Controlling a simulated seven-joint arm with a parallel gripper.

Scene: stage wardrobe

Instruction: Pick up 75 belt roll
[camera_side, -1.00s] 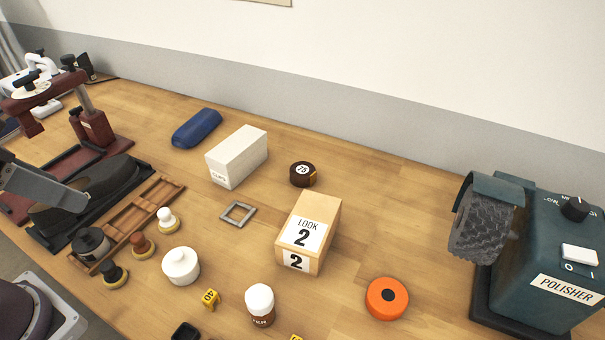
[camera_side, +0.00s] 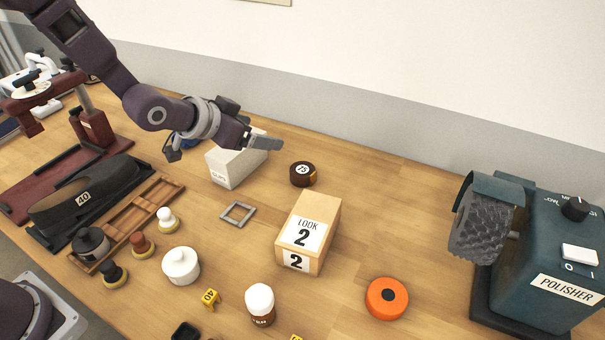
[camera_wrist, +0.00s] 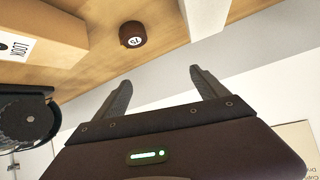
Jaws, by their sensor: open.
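The 75 belt roll (camera_side: 302,174) is a small dark brown roll with a white "75" label on top. It lies on the wooden table behind the "LOOK 2" box. In the wrist view the belt roll (camera_wrist: 132,35) is at the top, beyond my fingertips and apart from them. My gripper (camera_side: 270,143) is in the air over the white box, to the left of the roll in the side view. In the wrist view my gripper (camera_wrist: 158,82) has its two fingers spread wide, with nothing between them.
The tan "LOOK 2" box (camera_side: 319,217) stands close in front of the roll. The white box (camera_side: 226,168) is to its left, partly hidden by my gripper. A grey square frame (camera_side: 238,213) lies nearby. An orange roll (camera_side: 386,298) and the polisher (camera_side: 548,262) are at right. Table right of the roll is clear.

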